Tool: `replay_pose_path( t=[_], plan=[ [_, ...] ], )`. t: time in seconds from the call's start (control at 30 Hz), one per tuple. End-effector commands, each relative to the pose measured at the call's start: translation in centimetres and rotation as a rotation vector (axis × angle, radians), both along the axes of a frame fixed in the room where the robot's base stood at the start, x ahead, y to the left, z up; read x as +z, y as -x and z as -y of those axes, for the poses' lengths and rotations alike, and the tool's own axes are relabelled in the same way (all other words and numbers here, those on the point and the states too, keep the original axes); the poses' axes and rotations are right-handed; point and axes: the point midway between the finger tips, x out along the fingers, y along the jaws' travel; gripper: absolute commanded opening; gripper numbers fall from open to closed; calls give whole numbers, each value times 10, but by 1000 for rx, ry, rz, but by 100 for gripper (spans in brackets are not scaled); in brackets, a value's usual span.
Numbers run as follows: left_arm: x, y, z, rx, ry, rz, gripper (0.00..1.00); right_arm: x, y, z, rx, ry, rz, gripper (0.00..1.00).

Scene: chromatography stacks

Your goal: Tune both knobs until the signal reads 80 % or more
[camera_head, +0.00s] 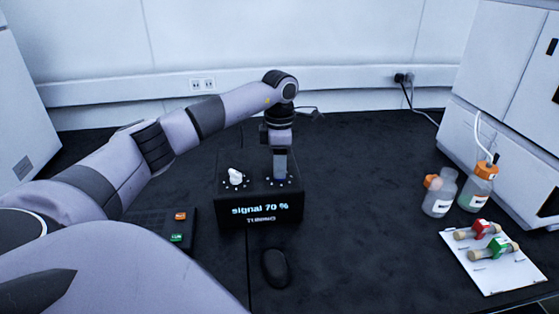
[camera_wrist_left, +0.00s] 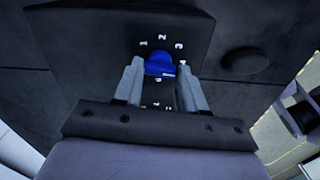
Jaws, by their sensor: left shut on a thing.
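The black tuning box (camera_head: 262,216) stands on the dark bench, and its front display reads "signal 70 %" above the word "TUNING". A white knob (camera_head: 236,177) sits on the left of its top and is free. A blue knob (camera_wrist_left: 160,64) sits on the right of its top, with white numbers around it. My left gripper (camera_head: 280,176) points down over the right side of the box. In the left wrist view its two fingers are shut on the blue knob. In the head view the gripper mostly hides this knob. My right gripper is not in view.
A black mouse (camera_head: 275,268) lies in front of the box. A dark pad (camera_head: 165,228) with orange and green buttons lies to its left. Bottles (camera_head: 440,193) and a white tray (camera_head: 490,270) with capped columns stand at the right. The bench behind the box is clear.

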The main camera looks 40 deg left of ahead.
Motion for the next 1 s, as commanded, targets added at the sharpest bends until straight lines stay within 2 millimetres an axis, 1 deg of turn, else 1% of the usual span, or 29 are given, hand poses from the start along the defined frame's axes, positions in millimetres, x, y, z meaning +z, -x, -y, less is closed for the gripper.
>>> replay_pose_path(
  t=[0.03,0.2,0.6,0.8,1.0],
  plan=[
    [2,0,0,-32,1,1,10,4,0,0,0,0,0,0],
    [3,0,0,-168,1,1,10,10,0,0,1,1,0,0],
    [2,0,0,-490,2,1,10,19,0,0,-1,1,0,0],
    [1,0,1,-599,2,2,10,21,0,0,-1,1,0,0],
    [1,-1,1,-660,2,3,10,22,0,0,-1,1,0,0]
  ],
)
